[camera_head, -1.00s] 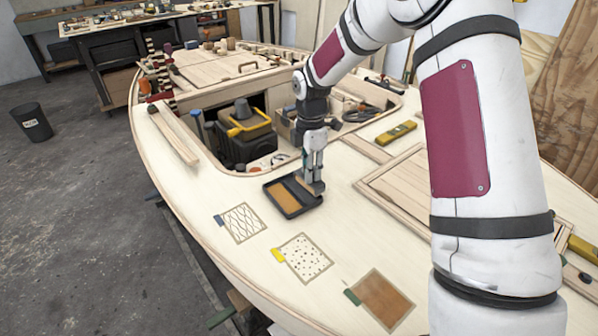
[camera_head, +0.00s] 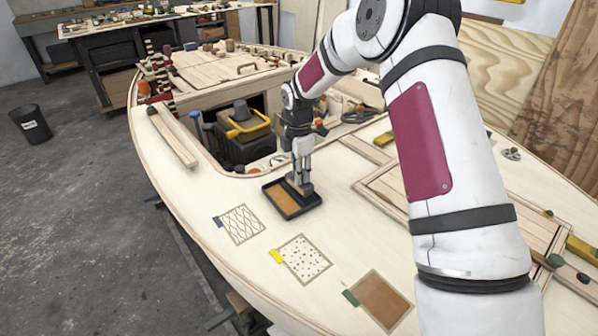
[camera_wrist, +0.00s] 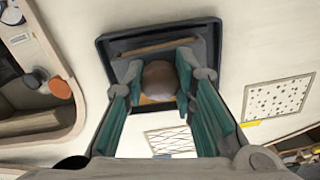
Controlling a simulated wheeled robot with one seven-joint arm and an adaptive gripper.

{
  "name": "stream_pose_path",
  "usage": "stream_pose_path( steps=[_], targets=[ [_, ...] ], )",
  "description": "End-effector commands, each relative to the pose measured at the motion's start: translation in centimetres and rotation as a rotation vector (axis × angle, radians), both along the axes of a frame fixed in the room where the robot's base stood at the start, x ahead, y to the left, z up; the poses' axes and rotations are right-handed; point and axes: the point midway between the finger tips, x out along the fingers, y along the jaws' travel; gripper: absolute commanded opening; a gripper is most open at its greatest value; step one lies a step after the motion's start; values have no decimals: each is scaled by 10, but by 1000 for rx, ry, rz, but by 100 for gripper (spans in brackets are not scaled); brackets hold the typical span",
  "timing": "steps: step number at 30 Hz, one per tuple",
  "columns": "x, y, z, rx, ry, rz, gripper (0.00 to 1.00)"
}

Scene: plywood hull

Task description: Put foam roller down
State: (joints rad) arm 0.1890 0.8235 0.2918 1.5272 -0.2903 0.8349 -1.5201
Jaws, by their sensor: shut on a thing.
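My gripper (camera_head: 301,180) points down over the black tray (camera_head: 275,206), which has an amber-brown floor. In the wrist view, its teal-padded fingers (camera_wrist: 160,88) are closed on a rounded brown end (camera_wrist: 160,76), which I take to be the foam roller's handle. The rest of the roller is mostly hidden below the fingers. The held piece is over the right part of the tray in the head view; I cannot tell whether it touches the tray. The tray also shows in the wrist view (camera_wrist: 108,48), beneath the fingers.
Three square patches lie on the pale deck: wavy-lined (camera_head: 240,224), speckled (camera_head: 304,258) and brown (camera_head: 381,300). An open well behind the tray holds a dark box with a yellow handle (camera_head: 248,127). A wooden strip (camera_head: 173,138) lies at left. A raised hatch frame (camera_head: 385,195) stands at right.

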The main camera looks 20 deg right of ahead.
Motion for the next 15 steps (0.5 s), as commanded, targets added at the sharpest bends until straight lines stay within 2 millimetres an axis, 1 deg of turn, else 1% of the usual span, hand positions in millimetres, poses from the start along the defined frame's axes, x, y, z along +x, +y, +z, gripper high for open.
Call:
stream_pose_path(
  steps=[12, 13, 15],
  targets=[
    [0, 0, -12, 0, -1, 0, 2],
    [0, 0, -11, 0, -1, 0, 31],
    [0, 0, -11, 0, 0, 0, 45]
  ],
)
